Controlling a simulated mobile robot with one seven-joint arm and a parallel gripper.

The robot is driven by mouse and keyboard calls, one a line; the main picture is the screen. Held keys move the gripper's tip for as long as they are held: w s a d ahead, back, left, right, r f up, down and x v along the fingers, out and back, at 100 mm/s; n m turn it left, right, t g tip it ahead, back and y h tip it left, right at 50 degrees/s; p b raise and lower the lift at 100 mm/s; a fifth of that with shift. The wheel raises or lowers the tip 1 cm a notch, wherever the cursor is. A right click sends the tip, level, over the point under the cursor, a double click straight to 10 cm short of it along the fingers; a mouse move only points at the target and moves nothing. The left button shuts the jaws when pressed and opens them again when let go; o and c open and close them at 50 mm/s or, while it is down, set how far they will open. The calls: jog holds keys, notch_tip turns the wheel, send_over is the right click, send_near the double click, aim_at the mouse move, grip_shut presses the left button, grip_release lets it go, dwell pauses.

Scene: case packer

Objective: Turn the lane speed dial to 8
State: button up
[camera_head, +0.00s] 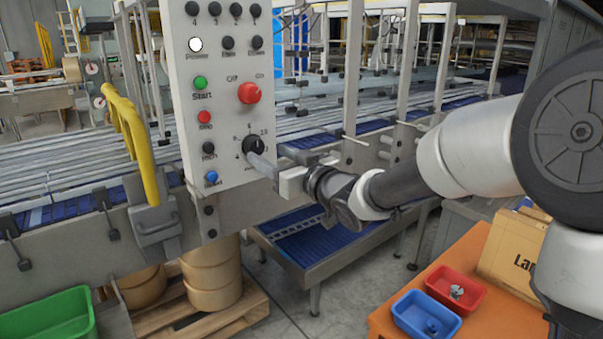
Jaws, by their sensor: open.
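The lane speed dial (251,145) is a black round knob low on the right side of the pale control panel (228,90). Small numbers ring it; "4" and "6" can be made out, but the others and the pointer setting are too small to read surely. My gripper (255,161) reaches in from the right with its fingers at the dial's lower edge. The fingers are open, and they hide part of the dial's lower right side and its label. I cannot tell whether they touch the knob.
Above the dial is a red knob (249,93); green (200,83), red (205,117), black and blue (211,177) buttons line the left. A yellow handle (136,140) juts out beside the panel. An orange table (465,262) with red and blue bins stands lower right.

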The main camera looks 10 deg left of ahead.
jog(key=v, duration=1.3)
jog(key=shift+a, duration=0.1)
